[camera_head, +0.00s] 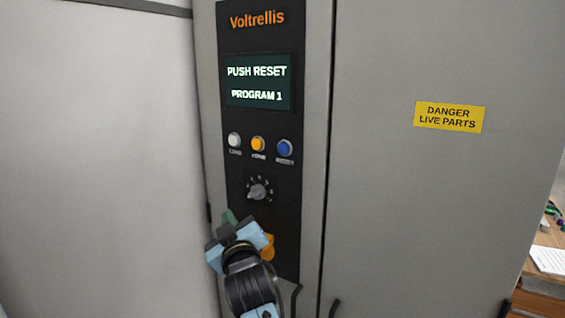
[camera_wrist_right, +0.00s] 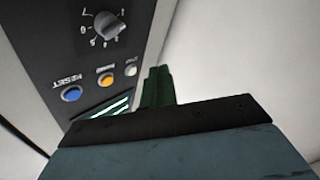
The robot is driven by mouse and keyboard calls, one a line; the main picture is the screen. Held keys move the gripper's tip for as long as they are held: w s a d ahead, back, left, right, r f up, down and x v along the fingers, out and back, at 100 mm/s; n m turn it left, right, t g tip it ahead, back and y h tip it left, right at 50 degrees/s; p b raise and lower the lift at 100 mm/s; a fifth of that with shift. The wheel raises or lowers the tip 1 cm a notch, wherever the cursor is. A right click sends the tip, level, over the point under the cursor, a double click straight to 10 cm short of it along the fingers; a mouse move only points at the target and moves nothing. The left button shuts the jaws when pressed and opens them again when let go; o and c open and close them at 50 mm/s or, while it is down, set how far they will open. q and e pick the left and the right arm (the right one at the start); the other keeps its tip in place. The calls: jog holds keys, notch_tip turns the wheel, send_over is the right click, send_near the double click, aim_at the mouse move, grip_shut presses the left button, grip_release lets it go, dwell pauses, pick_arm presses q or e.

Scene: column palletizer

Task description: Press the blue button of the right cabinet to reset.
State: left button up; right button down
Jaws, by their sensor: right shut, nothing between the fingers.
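The blue button (camera_head: 285,148) is the rightmost of three buttons on the black control panel (camera_head: 305,190) of the grey cabinet. It also shows in the right wrist view (camera_wrist_right: 71,94), beside the word RESET. The display (camera_head: 258,82) reads PUSH RESET, PROGRAM 1. My right gripper (camera_head: 229,217) is in front of the lower panel, below and left of the blue button and apart from it. Its green fingers (camera_wrist_right: 156,87) are shut and empty. My left gripper is not in view.
A white button (camera_head: 234,140) and an orange button (camera_head: 258,144) sit left of the blue one. A rotary knob (camera_head: 258,191) is below them. An orange part (camera_head: 268,246) shows behind my right gripper. A yellow danger sign (camera_head: 448,117) is on the right door. A wooden table (camera_head: 545,283) stands far right.

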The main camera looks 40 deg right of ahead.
aim_at(284, 148)
jog(key=s+d+r+m+h, duration=0.1)
jog(key=s+r, duration=0.1)
jog(key=r, duration=0.4)
jog(key=s+d+r+m+t+h+p, duration=0.1)
jog(key=s+d+r+h, duration=0.1)
jog(key=r, duration=0.4)
jog(key=shift+s+d+r+h, duration=0.25)
jog(key=shift+d+r+h, duration=0.05)
jog(key=shift+w+d+p, duration=0.15)
jog(key=shift+w+d, duration=0.4)
jog(key=shift+d, duration=0.8)
jog(key=shift+w+d+p, duration=0.2)
jog(key=shift+w+d, duration=0.4)
jog(key=shift+d, duration=0.8)
jog(key=shift+w+d+p, duration=0.15)
jog(key=shift+w+d, duration=0.4)
jog(key=shift+d, duration=0.8)
jog(key=shift+d, duration=0.1)
jog(key=shift+w+d, duration=0.15)
jog(key=shift+d, duration=0.15)
